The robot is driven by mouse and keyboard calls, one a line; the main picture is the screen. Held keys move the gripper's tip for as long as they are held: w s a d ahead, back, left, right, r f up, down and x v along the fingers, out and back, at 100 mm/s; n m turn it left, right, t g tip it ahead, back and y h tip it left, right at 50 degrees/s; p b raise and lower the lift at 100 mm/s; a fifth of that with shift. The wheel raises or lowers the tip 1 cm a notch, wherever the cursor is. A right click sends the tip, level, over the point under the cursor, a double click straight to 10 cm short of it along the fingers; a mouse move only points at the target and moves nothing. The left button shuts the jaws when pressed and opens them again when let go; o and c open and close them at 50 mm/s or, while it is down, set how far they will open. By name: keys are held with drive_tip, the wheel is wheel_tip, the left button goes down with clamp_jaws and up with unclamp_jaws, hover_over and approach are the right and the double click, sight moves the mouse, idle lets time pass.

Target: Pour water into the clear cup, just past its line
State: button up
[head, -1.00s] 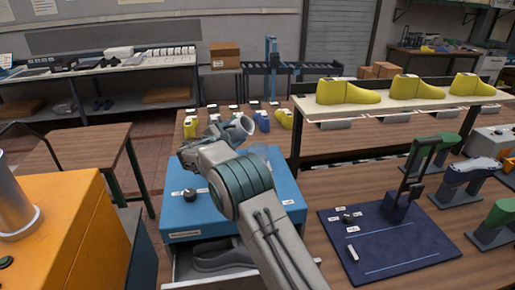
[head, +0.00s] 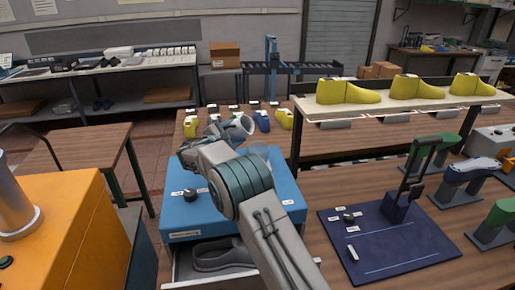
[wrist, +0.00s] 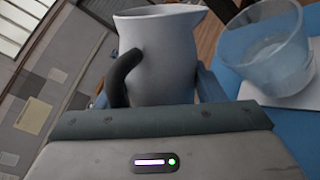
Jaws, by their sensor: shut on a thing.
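A pale grey pitcher (wrist: 165,58) with a dark handle fills the middle of the wrist view. My gripper (wrist: 160,100) is shut on it; the fingertips are mostly hidden behind the wrist housing. In the head view the pitcher (head: 236,128) is tipped over to the right, above the blue box. The clear cup (wrist: 268,50) stands to the right of the pitcher's spout in the wrist view, on a white pad. It seems to hold some water; its line cannot be made out. In the head view the cup (head: 257,158) is partly hidden behind my arm. No stream of water is clearly visible.
The blue box (head: 180,215) has a black knob and an open drawer (head: 215,268) holding a grey shoe-shaped piece. An orange machine (head: 75,235) stands at left. A dark blue mat (head: 400,245) with a stand lies at right. Yellow lasts (head: 345,91) line a shelf behind.

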drive_tip(key=shift+r, duration=0.1)
drive_tip(key=shift+a+r+n+p, duration=0.1)
drive_tip(key=shift+r+n+p, duration=0.45)
drive_tip(key=shift+n+p, duration=0.45)
drive_tip(key=shift+n, duration=0.6)
drive_tip(key=f, duration=0.2)
drive_tip(key=f+b, duration=0.1)
drive_tip(key=a+f, duration=0.1)
drive_tip(key=f, duration=0.1)
drive_tip(key=shift+w+f+b, duration=0.2)
drive_tip(key=shift+f+b, duration=0.15)
drive_tip(key=shift+b, duration=0.05)
drive_tip(key=shift+a+r+n+p, duration=0.2)
drive_tip(key=shift+r+n+p, duration=0.2)
drive_tip(key=shift+p, duration=0.15)
drive_tip(key=shift+w+a+f+n, duration=0.1)
drive_tip(key=shift+a+n, duration=0.05)
drive_tip(key=shift+n, duration=0.15)
drive_tip(key=shift+w+a+f+n+t+h+p, duration=0.1)
drive_tip(key=shift+a+f+n+h, duration=0.1)
drive_tip(key=shift+n, duration=0.45)
drive_tip(key=shift+w+a+f+n+t+h+p, duration=0.15)
drive_tip(key=shift+a+n, duration=0.1)
drive_tip(key=shift+n, duration=0.45)
drive_tip(key=shift+w+a+f+n+t+h+p, duration=0.1)
drive_tip(key=shift+a+f+n+h, duration=0.1)
drive_tip(key=shift+n, duration=0.45)
